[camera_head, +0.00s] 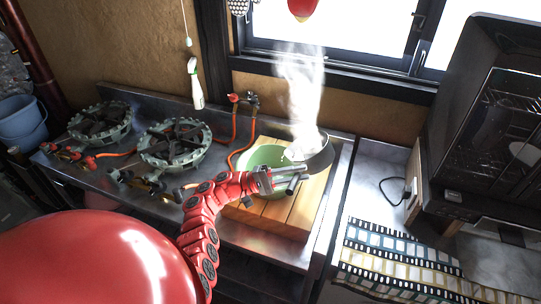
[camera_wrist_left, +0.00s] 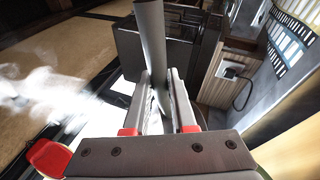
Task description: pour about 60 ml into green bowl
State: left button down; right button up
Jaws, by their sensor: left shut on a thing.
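The green bowl (camera_head: 256,157) sits on a wooden board on the steel counter, partly hidden by my arm and a dark steaming pan (camera_head: 321,158). My left gripper (camera_head: 287,178) is in front of the bowl, shut on the pan's handle. In the left wrist view the gripper (camera_wrist_left: 160,115) has its fingers on either side of a grey round handle (camera_wrist_left: 152,45). The pan is at the bowl's right side and looks tilted. Its contents and any stream into the bowl cannot be made out. My right gripper is not in view.
The wooden board (camera_head: 302,212) has bare room at its front right. Two gas burners (camera_head: 176,143) stand to the left with red hoses. A spray bottle (camera_head: 195,84) is by the wall. A dark oven-like appliance (camera_head: 490,130) stands at the right, and a film-strip cloth (camera_head: 400,262) lies before it.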

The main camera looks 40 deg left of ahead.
pick_arm(q)
jog(key=shift+d, duration=0.15)
jog(key=shift+d+r+p, duration=0.2)
jog(key=shift+p, duration=0.1)
jog(key=shift+w+d+f+m+g+y+p, duration=0.15)
jog(key=shift+w+d+f+g+y+p, duration=0.2)
jog(key=shift+d+f+y+p, duration=0.25)
jog(key=shift+w+d+f+m+g+y+p, duration=0.15)
jog(key=shift+w+d+f+g+y+p, duration=0.2)
jog(key=shift+d+y+p, duration=0.25)
jog(key=shift+s, duration=0.1)
dwell(0.6)
